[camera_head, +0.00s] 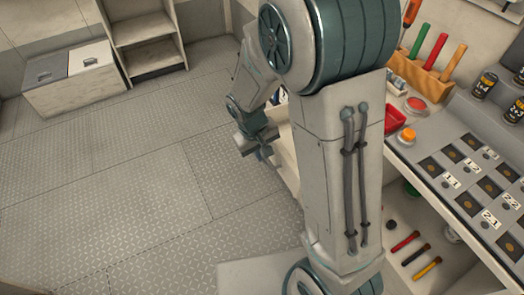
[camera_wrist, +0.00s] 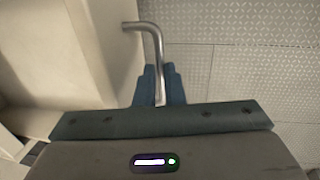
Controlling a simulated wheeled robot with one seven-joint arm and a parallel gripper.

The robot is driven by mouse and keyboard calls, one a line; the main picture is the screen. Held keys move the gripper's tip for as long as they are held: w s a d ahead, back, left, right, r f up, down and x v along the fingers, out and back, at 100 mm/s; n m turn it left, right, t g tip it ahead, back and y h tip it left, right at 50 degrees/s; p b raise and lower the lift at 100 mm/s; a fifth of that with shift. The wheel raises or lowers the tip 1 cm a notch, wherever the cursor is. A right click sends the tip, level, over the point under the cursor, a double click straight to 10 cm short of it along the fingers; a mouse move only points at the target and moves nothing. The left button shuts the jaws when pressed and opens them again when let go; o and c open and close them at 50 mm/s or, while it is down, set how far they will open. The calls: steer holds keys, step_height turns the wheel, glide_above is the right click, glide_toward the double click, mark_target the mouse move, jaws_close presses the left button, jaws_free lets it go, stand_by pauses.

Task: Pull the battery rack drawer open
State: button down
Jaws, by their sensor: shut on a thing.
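A bent grey metal bar handle (camera_wrist: 152,38) shows in the wrist view, and its lower part runs between my fingers. My gripper (camera_wrist: 160,86) is shut on this handle. The handle's far end reaches a cream upright front (camera_wrist: 88,45) on the left, which looks like the drawer face. In the head view my gripper (camera_head: 258,148) is low beside the cabinet's left side, and my arm hides most of the drawer there. I cannot tell how far the drawer is out.
A grey panel (camera_head: 455,165) with numbered slots, black cans (camera_head: 484,84) and a red tray (camera_head: 394,120) is at the right. A white chest (camera_head: 75,80) and open shelves (camera_head: 145,38) are at the back. The plated floor (camera_head: 130,190) at left is clear.

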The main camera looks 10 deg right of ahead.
steer(key=c, duration=1.5)
jaws_free()
steer(key=r, duration=0.4)
steer(key=a+r+p, duration=0.1)
steer(key=r, duration=0.4)
steer(key=a+r, duration=0.1)
steer(key=r, duration=0.3)
steer(key=shift+s+a+r, duration=0.25)
steer(key=shift+s+r, duration=0.1)
steer(key=shift+s, duration=0.05)
steer(key=s+d+r+m+p, duration=0.1)
steer(key=s+d+r, duration=0.2)
steer(key=s, duration=0.1)
steer(key=s+d+r+m+t+y+p, duration=0.1)
steer(key=s+d+r+p, duration=0.1)
steer(key=s+d, duration=0.1)
steer(key=s+d+r+m+t+p, duration=0.1)
steer(key=s+d+r+p, duration=0.1)
steer(key=s, duration=0.3)
steer(key=shift+s+d+r+m+y, duration=0.2)
steer(key=shift+d+r, duration=0.1)
steer(key=shift+r, duration=0.15)
steer(key=shift+s+d+r+m+y, duration=0.1)
steer(key=shift+d+r+m+y, duration=0.15)
steer(key=shift+r, duration=0.15)
